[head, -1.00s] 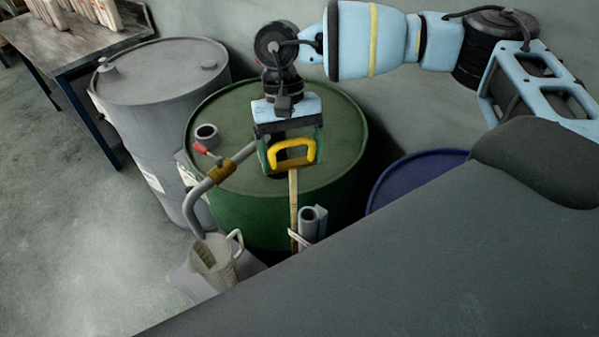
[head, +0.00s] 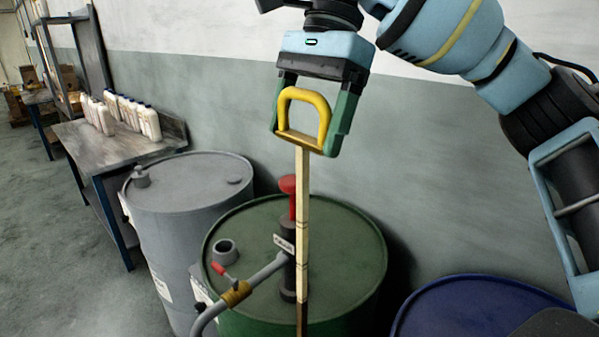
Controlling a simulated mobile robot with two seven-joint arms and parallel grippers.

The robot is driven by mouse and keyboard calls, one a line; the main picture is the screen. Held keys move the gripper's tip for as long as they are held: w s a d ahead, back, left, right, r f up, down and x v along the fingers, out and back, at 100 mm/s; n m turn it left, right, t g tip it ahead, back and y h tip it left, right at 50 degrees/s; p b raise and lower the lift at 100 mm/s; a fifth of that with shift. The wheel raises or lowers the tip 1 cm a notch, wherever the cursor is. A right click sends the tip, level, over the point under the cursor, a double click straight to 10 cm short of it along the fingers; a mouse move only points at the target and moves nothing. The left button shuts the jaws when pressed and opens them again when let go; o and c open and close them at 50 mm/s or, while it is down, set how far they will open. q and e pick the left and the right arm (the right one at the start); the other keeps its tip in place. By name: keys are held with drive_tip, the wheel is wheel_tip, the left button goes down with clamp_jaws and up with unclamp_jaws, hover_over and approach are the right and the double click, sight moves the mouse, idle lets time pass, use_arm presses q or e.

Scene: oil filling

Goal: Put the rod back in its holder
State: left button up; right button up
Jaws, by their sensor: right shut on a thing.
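The rod is a long pale wooden stick (head: 302,225) with a yellow D-shaped handle (head: 324,110). My right gripper (head: 306,138) is shut on the handle, its green fingers on either side of it. The rod hangs roughly upright in front of the green drum (head: 345,255). Its lower end is cut off by the bottom edge of the picture. The holder is out of view below, so I cannot tell whether the rod's end is clear of it. My left gripper is not in view.
A pump with a red top (head: 288,184) and curved spout (head: 262,274) stands on the green drum, just behind the rod. A grey drum (head: 190,195) is at left, a blue drum (head: 475,305) at lower right. A bench (head: 105,145) holds several white bottles.

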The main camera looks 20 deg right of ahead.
drive_tip(key=s+r+m+t, duration=0.2)
drive_tip(key=s+r+m, duration=0.45)
drive_tip(key=r, duration=0.65)
wheel_tip(320, 180, down, 7)
drive_tip(key=s+n, duration=0.1)
drive_tip(key=shift+s+d+f+n, duration=0.15)
drive_tip(key=shift+d+n, duration=0.2)
drive_tip(key=shift+d, duration=0.05)
